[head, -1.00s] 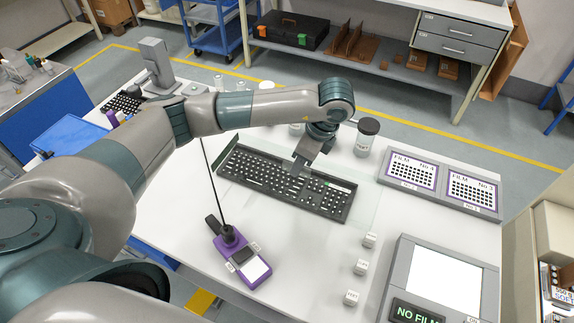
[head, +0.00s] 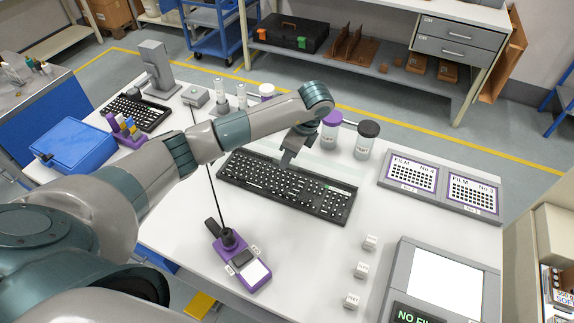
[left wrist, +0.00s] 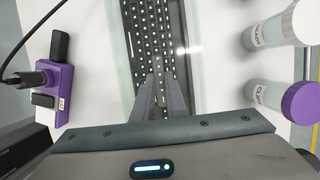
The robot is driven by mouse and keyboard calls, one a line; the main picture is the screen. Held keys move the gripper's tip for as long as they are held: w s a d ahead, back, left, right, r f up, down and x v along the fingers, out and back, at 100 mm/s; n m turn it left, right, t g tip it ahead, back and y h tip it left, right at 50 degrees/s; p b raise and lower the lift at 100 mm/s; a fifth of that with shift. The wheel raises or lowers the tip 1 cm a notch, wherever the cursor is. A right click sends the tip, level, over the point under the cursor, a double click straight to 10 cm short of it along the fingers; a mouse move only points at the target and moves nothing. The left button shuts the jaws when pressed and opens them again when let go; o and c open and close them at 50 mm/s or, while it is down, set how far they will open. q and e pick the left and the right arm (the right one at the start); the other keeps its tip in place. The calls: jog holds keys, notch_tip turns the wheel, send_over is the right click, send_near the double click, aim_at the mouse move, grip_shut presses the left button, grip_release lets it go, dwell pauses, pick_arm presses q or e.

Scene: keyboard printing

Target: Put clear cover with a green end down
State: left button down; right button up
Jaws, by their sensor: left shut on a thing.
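The clear cover (head: 345,168) is a see-through sheet, faint at the back edge of the black keyboard (head: 315,200). In the left wrist view the clear cover (left wrist: 202,25) shows as a pale glassy strip beside the keyboard (left wrist: 152,40). My left gripper (head: 287,163) is over the keyboard's back middle, shut on the thin cover; its fingers (left wrist: 163,88) point at the keyboard in the wrist view. I cannot clearly make out the green end, nor whether the sheet touches the keys. My right gripper is not in view.
Two jars (head: 367,140) stand behind the keyboard. Film plates (head: 440,185) lie at right, above a grey device (head: 440,280). Small white blocks (head: 361,269) and a purple tool (head: 240,260) are in front. The white table between them is clear.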

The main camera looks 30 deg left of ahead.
aim_at(288, 167)
pick_arm(q)
notch_tip(288, 167, down, 3)
jog(key=shift+f+p, duration=0.15)
jog(key=shift+p, duration=0.7)
jog(key=shift+f, duration=0.15)
jog(key=shift+f+b, duration=0.4)
jog(key=shift+f, duration=0.2)
jog(key=c, duration=1.8)
grip_release()
jog(key=shift+o, duration=0.2)
